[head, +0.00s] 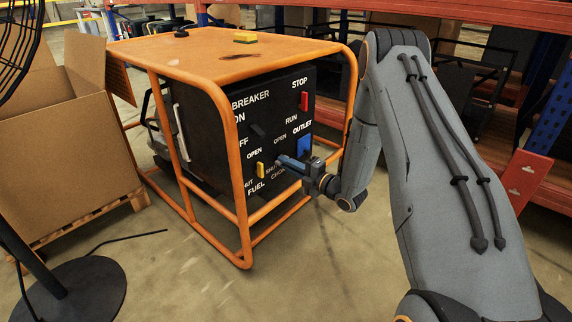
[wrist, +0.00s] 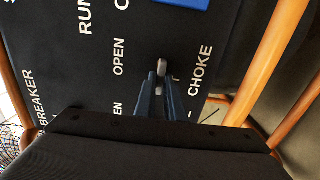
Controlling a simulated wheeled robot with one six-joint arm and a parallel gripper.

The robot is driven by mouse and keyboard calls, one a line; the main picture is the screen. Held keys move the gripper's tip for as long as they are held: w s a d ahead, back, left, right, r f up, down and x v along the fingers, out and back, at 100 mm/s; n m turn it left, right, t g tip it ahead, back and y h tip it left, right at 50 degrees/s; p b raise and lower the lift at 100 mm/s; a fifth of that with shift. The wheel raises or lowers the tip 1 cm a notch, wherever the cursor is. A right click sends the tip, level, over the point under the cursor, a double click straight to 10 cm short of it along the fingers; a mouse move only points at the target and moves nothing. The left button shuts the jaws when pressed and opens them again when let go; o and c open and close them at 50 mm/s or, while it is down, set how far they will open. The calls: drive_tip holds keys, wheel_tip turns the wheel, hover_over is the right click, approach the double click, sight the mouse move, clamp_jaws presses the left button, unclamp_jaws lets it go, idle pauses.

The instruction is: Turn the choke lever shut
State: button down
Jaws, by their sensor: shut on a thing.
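The generator's black panel (head: 215,135) carries printed labels, and CHOKE stands at its lower right. The grey choke lever (wrist: 161,68) shows in the wrist view between the OPEN label and the CHOKE label. My gripper (head: 283,161) is at the lower right of the panel and hides the choke lever in the head view. In the wrist view my gripper's blue fingers (wrist: 160,80) are closed around the lever, one on each side. The SHUT label is mostly hidden by my gripper, and the lever's exact angle is hard to tell.
A yellow fuel lever (head: 261,169) sits just left of my gripper. A blue outlet (head: 305,145) and a red switch (head: 304,101) are higher on the panel. The orange tube frame (head: 240,190) surrounds the generator. A cardboard box (head: 70,150) stands at the left.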

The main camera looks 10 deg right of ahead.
drive_tip(key=shift+f, duration=0.1)
drive_tip(key=c, duration=1.8)
unclamp_jaws()
drive_tip(key=shift+c, duration=0.2)
drive_tip(key=shift+s, duration=0.15)
drive_tip(key=p+v, duration=0.2)
drive_tip(key=v, duration=0.5)
drive_tip(key=shift+s+d, duration=0.2)
drive_tip(key=shift+s, duration=0.05)
